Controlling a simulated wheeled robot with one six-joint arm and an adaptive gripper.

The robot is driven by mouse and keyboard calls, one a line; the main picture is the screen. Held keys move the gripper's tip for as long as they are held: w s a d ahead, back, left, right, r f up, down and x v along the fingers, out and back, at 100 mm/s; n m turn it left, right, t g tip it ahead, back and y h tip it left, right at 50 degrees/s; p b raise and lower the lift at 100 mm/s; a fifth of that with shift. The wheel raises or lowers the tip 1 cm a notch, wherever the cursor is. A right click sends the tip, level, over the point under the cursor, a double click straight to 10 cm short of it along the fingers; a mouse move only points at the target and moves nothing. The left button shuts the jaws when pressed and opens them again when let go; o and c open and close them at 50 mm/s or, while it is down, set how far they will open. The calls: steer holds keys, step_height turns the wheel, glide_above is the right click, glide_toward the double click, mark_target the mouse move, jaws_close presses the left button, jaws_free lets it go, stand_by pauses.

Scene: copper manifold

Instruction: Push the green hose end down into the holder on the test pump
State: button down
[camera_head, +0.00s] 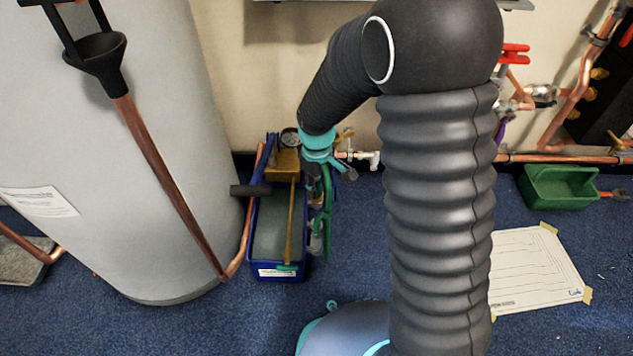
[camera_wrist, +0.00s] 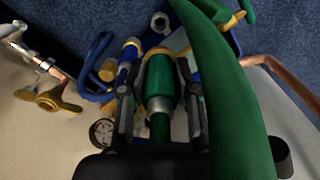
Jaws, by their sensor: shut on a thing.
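In the wrist view my gripper (camera_wrist: 160,78) is shut on the green hose end (camera_wrist: 159,80), with one dark finger on each side. The hose end has a brass-coloured rim at its far end and a silver collar nearer the camera. In the head view my wrist hides most of the gripper, and green hose (camera_head: 327,205) hangs below it beside the test pump (camera_head: 303,262). The pump is a blue open-topped tank on the floor. A silver ring (camera_wrist: 161,21) shows beyond the hose end; I cannot tell whether it is the holder or whether anything touches.
A thick green hose loop (camera_wrist: 232,95) crosses close to the wrist camera. A pressure gauge (camera_head: 290,138) and brass valve (camera_wrist: 48,100) are nearby. The grey cylinder (camera_head: 180,130) stands left of the pump; a green tray (camera_head: 550,200) and taped paper sheet (camera_head: 530,265) lie right.

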mark_target(317, 201)
steer(key=shift+f+b, duration=1.95)
steer(key=shift+f, duration=2.5)
steer(key=shift+f, duration=0.25)
steer(key=shift+f, duration=1.2)
steer(key=shift+f, duration=0.8)
steer(key=c, duration=0.7)
jaws_free()
steer(key=shift+c, duration=0.2)
steer(key=shift+r, duration=0.1)
